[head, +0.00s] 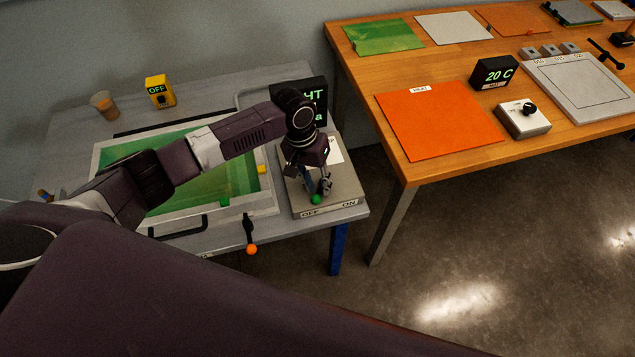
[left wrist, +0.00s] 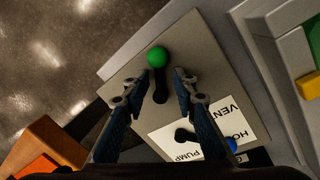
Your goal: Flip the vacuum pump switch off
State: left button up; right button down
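The grey pump box (head: 350,192) stands at the right end of the grey bench, with OFF and ON labels along its front edge. Its switch is a black lever with a green ball knob (head: 316,199), which appears nearer the OFF label; the lever's exact tilt is unclear. My left gripper (head: 321,188) is over the box at the lever. In the left wrist view, my left gripper (left wrist: 157,84) is open, with one finger on each side of the green-knobbed lever (left wrist: 160,90) and gaps visible. My right gripper is out of view.
A blue-knobbed handle (left wrist: 232,144) sits by a VENT/HOLD/PUMP label on the box. A dark display (head: 316,92) behind it is partly hidden by my arm.

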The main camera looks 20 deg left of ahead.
pick_arm(q)
notch_tip(320, 180, up, 12)
jog(key=a, duration=0.2)
jog(key=shift+a, duration=0.2)
jog(key=shift+d+f, duration=0.1)
jog(key=shift+f, duration=0.1)
dwell(0.4)
